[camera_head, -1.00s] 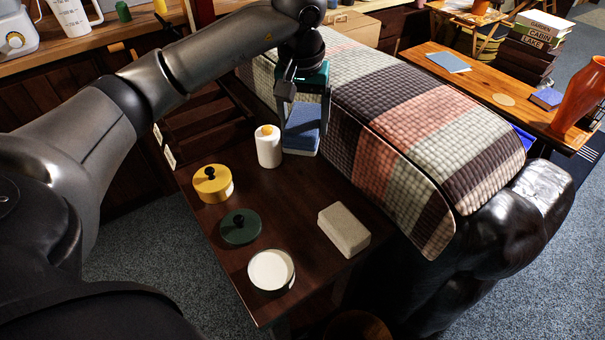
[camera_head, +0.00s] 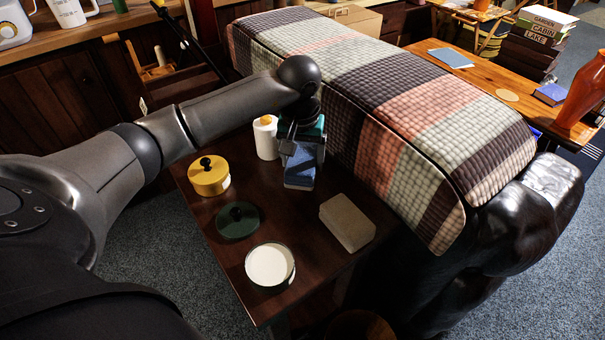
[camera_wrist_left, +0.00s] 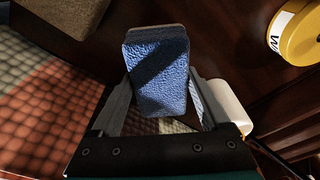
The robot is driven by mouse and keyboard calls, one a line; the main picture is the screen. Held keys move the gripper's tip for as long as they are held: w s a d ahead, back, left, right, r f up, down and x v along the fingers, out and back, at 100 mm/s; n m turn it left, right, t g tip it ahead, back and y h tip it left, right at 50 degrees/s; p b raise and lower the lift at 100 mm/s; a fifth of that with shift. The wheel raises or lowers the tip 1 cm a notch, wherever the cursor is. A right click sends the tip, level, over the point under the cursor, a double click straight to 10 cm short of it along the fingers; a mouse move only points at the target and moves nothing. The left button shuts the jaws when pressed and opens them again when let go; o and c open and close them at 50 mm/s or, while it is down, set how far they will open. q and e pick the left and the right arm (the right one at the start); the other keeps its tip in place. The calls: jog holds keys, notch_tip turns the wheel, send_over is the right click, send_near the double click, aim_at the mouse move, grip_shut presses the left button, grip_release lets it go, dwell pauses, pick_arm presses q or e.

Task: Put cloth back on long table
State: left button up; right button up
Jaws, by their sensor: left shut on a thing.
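A blue textured block, which looks like the folded cloth (camera_head: 300,171), is between the fingers of my left gripper (camera_head: 302,150). In the left wrist view the blue cloth (camera_wrist_left: 158,72) has a finger at each side, and the gripper (camera_wrist_left: 160,98) is shut on it. It is over the dark wooden table (camera_head: 305,228), right of the yellow lidded pot; I cannot tell whether it touches the top. A longer orange-brown wooden table (camera_head: 482,83) stands at the far right. My right gripper is not in view.
Around the cloth are a white cylinder (camera_head: 266,141), a yellow pot (camera_head: 210,180), a green lid (camera_head: 238,222), a white-topped bowl (camera_head: 270,266) and a beige block (camera_head: 347,222). A sofa with a plaid blanket (camera_head: 385,105) stands between the tables.

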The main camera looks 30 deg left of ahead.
aim_at(301, 162)
pick_arm(q)
notch_tip(301, 162, down, 3)
jog(key=shift+f+b, duration=0.2)
jog(key=shift+b, duration=0.25)
jog(key=shift+f, duration=0.3)
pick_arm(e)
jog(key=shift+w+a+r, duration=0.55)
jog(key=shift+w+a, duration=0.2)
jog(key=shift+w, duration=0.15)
pick_arm(q)
jog(key=shift+f, duration=0.1)
jog(key=o, duration=1)
jog(key=shift+o, duration=0.2)
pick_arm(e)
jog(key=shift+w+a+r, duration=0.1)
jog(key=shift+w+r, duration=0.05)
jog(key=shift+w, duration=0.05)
